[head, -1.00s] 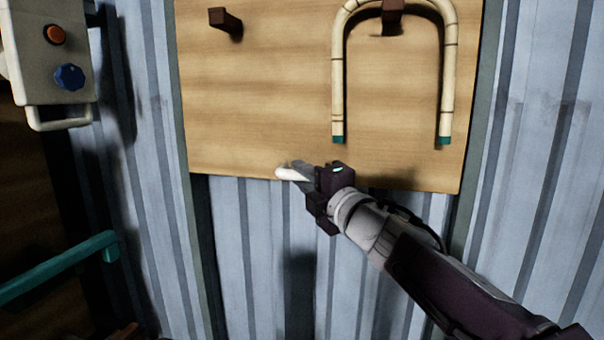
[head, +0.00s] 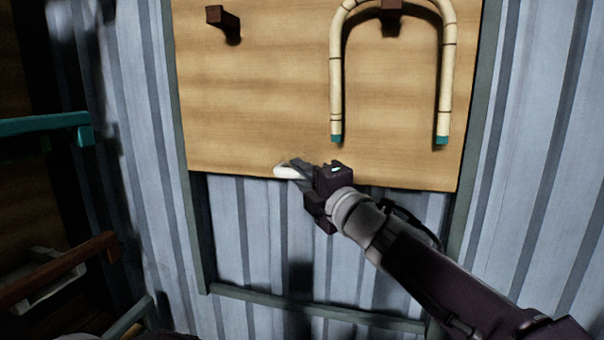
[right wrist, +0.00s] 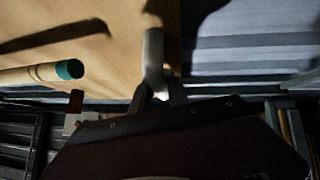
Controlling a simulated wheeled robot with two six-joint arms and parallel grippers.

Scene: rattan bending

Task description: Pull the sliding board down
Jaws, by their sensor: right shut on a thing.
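The wooden sliding board (head: 270,110) fills the upper middle of the head view, between two dark green-grey side rails. A white handle (head: 285,172) sits at its lower edge. My right gripper (head: 297,171) is shut on this handle, with its arm coming in from the lower right. In the right wrist view the pale handle (right wrist: 153,55) stands between my fingers (right wrist: 158,88). My left gripper is in neither view.
A U-shaped rattan piece (head: 447,80) with teal ends hangs on a peg (head: 391,18) of the board. Another peg (head: 224,20) is bare. Below the board is open corrugated wall, down to a crossbar (head: 315,306). Teal (head: 50,122) and brown (head: 55,272) bars stand at left.

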